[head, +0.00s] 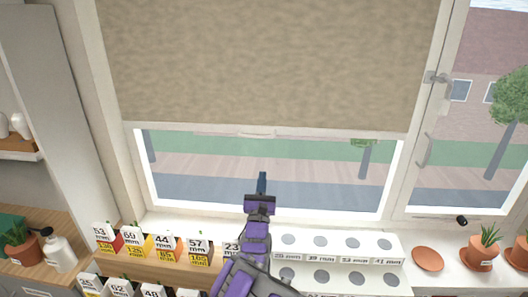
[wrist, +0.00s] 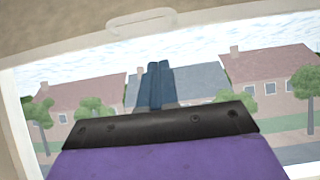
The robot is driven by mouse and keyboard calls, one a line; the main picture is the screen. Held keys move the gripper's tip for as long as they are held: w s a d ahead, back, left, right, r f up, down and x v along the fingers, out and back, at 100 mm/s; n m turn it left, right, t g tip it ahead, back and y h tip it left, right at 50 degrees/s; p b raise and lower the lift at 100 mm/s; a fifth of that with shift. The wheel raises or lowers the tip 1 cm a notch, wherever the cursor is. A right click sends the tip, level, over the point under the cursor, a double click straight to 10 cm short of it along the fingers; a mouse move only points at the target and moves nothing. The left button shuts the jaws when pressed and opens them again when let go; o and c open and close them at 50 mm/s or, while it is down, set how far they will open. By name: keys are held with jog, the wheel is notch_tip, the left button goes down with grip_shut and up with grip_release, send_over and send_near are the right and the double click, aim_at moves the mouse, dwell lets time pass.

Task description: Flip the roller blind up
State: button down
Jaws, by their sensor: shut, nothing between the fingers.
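The beige roller blind (head: 265,65) hangs over the upper part of the window, with the lower part of the glass uncovered. Its pale bottom bar runs across the pane, with a small pull handle (head: 257,134) near the middle. In the wrist view the handle (wrist: 142,22) shows as a pale loop at the top, on the bar above my fingers. My gripper (head: 262,180) points up at the glass, below the handle and apart from it in the picture. Its blue fingers (wrist: 157,85) are together with nothing between them.
Below the window stand labelled boxes (head: 165,246) and a white tray with round holes (head: 335,262). Potted plants (head: 481,247) and a terracotta saucer (head: 427,259) are on the right sill. A white bottle (head: 60,251) stands at left. The space before the glass is clear.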

jog(key=w+r+b, duration=0.1)
jog(key=w+r, duration=0.5)
jog(key=r, duration=0.1)
jog(key=shift+w+d+r+b, duration=0.15)
jog(key=shift+w+r+b, duration=0.1)
jog(key=shift+r+b, duration=0.15)
